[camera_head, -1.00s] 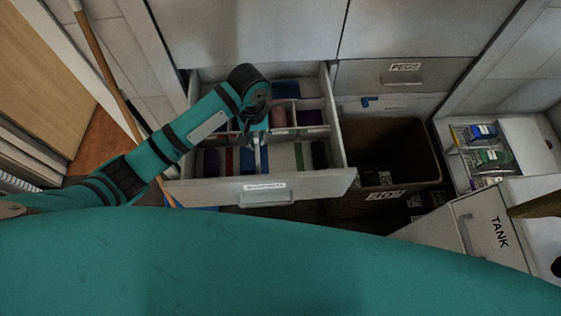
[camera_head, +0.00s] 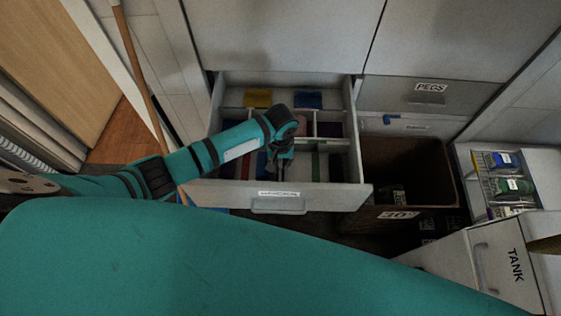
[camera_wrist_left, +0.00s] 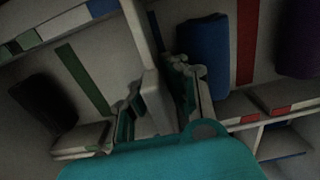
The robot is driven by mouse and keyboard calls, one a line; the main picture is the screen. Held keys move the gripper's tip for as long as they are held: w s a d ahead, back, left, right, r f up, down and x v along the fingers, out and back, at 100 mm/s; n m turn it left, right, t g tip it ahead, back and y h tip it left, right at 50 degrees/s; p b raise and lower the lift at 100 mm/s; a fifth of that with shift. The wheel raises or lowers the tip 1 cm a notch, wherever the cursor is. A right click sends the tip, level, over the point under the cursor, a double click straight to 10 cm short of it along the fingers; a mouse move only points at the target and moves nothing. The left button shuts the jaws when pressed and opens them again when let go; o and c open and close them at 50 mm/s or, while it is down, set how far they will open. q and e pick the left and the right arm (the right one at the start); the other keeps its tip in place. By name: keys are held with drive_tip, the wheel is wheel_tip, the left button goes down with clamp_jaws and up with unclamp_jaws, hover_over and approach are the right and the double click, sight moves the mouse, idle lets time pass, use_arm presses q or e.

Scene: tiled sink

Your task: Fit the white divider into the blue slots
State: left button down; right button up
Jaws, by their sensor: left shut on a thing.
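The white divider (camera_wrist_left: 152,95) is a pale upright plate between the two fingers of my left gripper (camera_wrist_left: 155,105) in the left wrist view. The gripper is shut on it. In the head view my left gripper (camera_head: 280,163) is down in the front row of the open drawer (camera_head: 315,188), and the divider is hard to make out there. A small blue mark (camera_wrist_left: 102,8), likely one blue slot, shows beside green ones on a rail at the top left of the wrist view. The opposite blue slot cannot be made out. Whether the divider touches the drawer floor is unclear.
A blue roll (camera_wrist_left: 203,58) stands close right of the gripper, with a red strip (camera_wrist_left: 245,45) beyond it. A dark roll (camera_wrist_left: 43,100) and green strip (camera_wrist_left: 84,78) lie left. A brown bin (camera_head: 405,165) stands right of the drawer.

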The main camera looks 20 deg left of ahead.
use_arm(q)
drive_tip(key=c, duration=1.8)
unclamp_jaws()
drive_tip(key=shift+f, duration=0.1)
drive_tip(key=shift+o, duration=0.5)
wheel_tip(320, 180, up, 12)
drive_tip(key=shift+r+p, duration=0.2)
drive_tip(key=shift+p, duration=0.15)
use_arm(e)
drive_tip(key=shift+w+d+r, duration=0.1)
drive_tip(key=shift+w+r, duration=0.25)
drive_tip(key=shift+w, duration=0.05)
